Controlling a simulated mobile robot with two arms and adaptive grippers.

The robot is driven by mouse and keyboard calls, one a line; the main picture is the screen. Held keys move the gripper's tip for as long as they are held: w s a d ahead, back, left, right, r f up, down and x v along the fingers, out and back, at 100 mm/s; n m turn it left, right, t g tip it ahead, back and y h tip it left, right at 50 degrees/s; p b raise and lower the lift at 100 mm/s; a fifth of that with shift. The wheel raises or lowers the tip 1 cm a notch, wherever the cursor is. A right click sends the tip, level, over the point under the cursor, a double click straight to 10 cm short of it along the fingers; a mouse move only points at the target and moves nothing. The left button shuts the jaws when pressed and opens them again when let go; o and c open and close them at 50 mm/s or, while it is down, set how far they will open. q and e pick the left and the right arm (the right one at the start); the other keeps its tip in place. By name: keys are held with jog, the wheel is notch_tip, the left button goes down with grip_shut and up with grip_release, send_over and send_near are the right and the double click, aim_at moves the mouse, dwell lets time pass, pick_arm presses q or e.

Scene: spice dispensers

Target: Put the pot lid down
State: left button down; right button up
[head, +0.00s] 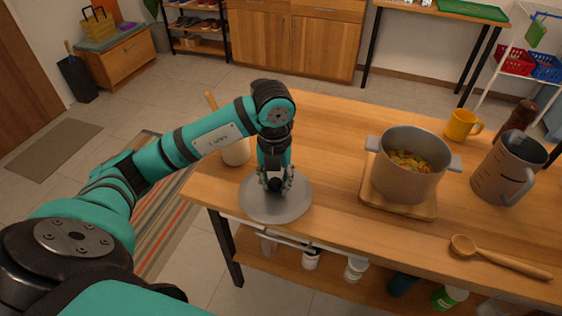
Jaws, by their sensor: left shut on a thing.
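The pot lid (262,207) is a flat grey disc with a dark knob, at the near left corner of the wooden table (330,135). It looks level and at or just over the table top; I cannot tell whether it touches. My left gripper (276,184) points down over the lid's middle and is shut on its knob. The grey pot (409,168) stands uncovered on a wooden board (400,205) to the right, with chopped food (409,160) inside. My right gripper is not in view.
A pale holder (236,152) with a wooden handle stands behind my left arm. A yellow mug (462,125), a grey jug (508,172), a pepper mill (518,115) and a wooden spoon (500,257) are on the right. Table space between lid and board is clear.

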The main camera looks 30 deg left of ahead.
pick_arm(q)
jog(key=w+a, duration=0.1)
jog(key=w, duration=0.1)
jog(key=w+a, duration=0.2)
jog(key=w, duration=0.1)
jog(key=w+a+f+p, duration=0.1)
jog(key=w+a, duration=0.1)
jog(key=w, duration=0.1)
jog(key=shift+a, duration=0.15)
notch_tip(320, 180, down, 3)
jog(key=shift+s+r+p, duration=0.15)
jog(key=shift+p, duration=0.15)
jog(key=shift+f, duration=0.3)
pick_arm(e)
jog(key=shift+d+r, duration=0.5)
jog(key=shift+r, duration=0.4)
pick_arm(q)
jog(key=shift+f, duration=0.1)
jog(key=shift+f, duration=0.15)
jog(key=c, duration=1)
grip_release()
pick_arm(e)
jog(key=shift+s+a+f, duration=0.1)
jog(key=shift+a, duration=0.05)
